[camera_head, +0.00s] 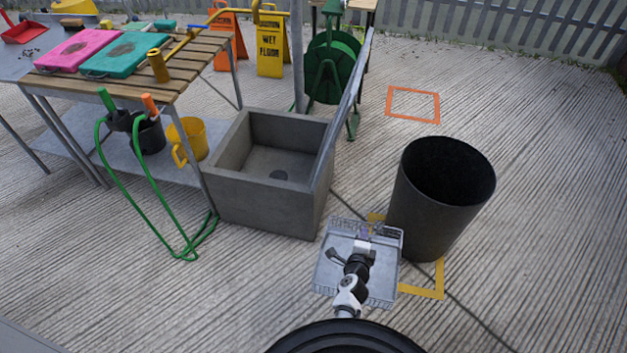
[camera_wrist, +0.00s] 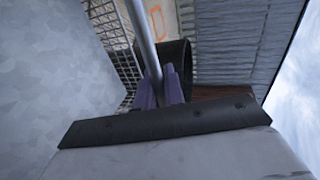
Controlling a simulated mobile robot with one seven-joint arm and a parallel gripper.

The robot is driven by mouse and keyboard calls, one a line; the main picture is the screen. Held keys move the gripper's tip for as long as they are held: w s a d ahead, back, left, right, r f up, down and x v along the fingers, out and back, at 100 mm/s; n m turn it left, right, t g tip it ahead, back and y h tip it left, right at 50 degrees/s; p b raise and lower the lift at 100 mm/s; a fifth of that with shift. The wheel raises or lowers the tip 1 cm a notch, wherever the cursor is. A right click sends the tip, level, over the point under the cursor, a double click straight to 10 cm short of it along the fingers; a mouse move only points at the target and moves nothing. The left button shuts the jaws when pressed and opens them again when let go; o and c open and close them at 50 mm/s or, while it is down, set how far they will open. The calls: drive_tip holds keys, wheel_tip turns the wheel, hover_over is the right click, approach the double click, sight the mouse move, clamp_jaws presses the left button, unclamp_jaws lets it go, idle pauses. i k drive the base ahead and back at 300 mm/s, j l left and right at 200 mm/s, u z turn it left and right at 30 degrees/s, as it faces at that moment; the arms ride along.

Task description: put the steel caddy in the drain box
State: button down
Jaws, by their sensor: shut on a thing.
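The steel caddy (camera_head: 328,280) is a grey metal tray with wire-mesh sides, at the lower middle of the head view. My gripper (camera_head: 363,240) is over it, shut on its handle bar. In the wrist view the purple fingers (camera_wrist: 160,88) close around the steel bar, and the caddy's grey sheet (camera_wrist: 45,85) and mesh fill the left side. The drain box (camera_head: 262,207) is an open grey concrete basin with a dark round drain in its floor. It stands behind and left of the caddy and looks empty. My arm hides part of the caddy.
A tall black bin (camera_head: 418,215) stands just right of the caddy. A grey post (camera_head: 345,110) slants by the drain box's right side. A slatted table (camera_head: 190,72), green hose (camera_head: 160,220) and yellow mug (camera_head: 190,140) are left. Open ground lies at far right.

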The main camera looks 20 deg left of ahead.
sight(277, 176)
drive_tip(key=j+u, duration=0.15)
drive_tip(key=u, duration=0.55)
drive_tip(key=i, duration=0.05)
